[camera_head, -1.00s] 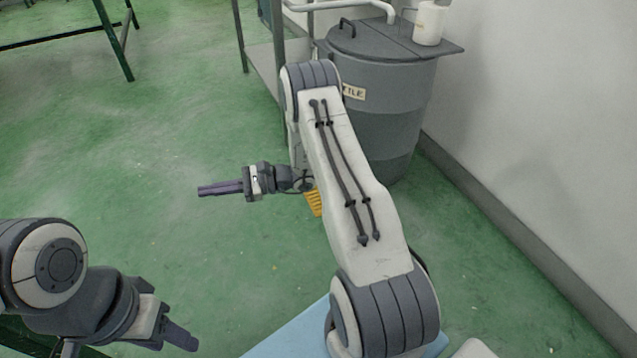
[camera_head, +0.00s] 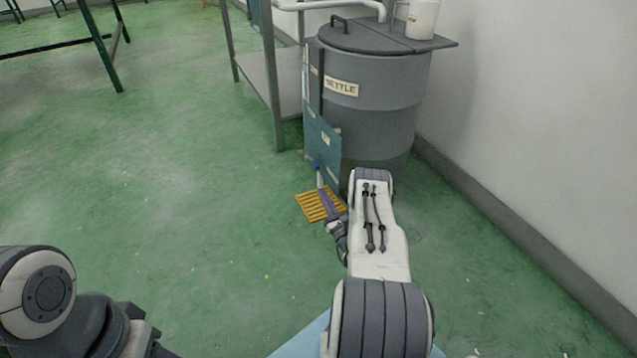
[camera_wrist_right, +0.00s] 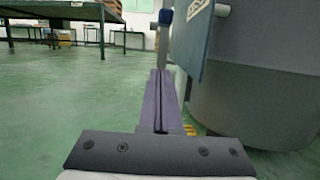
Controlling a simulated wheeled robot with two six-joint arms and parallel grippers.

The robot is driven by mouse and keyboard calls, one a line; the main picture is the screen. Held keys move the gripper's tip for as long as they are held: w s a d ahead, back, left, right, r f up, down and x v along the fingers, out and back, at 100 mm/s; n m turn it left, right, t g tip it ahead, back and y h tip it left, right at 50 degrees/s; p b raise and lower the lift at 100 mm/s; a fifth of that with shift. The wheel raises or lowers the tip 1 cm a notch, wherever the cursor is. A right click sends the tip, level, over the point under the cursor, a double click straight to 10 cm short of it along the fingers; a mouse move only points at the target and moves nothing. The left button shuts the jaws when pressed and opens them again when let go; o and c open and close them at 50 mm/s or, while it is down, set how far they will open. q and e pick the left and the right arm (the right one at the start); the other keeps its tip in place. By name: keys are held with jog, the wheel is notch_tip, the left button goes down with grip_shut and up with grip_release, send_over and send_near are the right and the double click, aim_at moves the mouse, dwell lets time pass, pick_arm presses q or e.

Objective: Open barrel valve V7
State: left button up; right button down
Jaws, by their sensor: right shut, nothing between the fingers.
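A large grey barrel (camera_head: 375,105) with a lid and a label ending in "ETTLE" stands by the wall. A blue panel (camera_head: 322,145) with a small label is at its lower left front; I cannot read V7 on it. A small valve with a blue handle (camera_head: 315,166) shows at the panel's edge, and the blue handle is in the right wrist view (camera_wrist_right: 165,17). My right gripper (camera_head: 323,192) is shut and empty just below the valve; its fingers (camera_wrist_right: 160,74) point toward it. Contact cannot be told. My left gripper (camera_head: 158,348) is mostly cut off at the bottom left.
A yellow floor grate (camera_head: 312,206) lies below the valve. A grey metal rack (camera_head: 262,85) stands left of the barrel. A white container (camera_head: 423,20) sits on the barrel's lid. A dark green table frame (camera_head: 98,45) is far left. Green floor between is clear.

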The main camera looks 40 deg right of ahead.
aim_at(311, 159)
pick_arm(q)
notch_tip(311, 159, down, 4)
jog(key=b, duration=0.2)
jog(key=shift+r+b, duration=0.25)
jog(key=shift+b, duration=0.05)
pick_arm(e)
jog(key=w+r, duration=0.3)
jog(key=r, duration=0.2)
jog(key=shift+w+d, duration=0.4)
jog(key=shift+d, duration=0.05)
pick_arm(q)
jog(key=shift+r, duration=0.1)
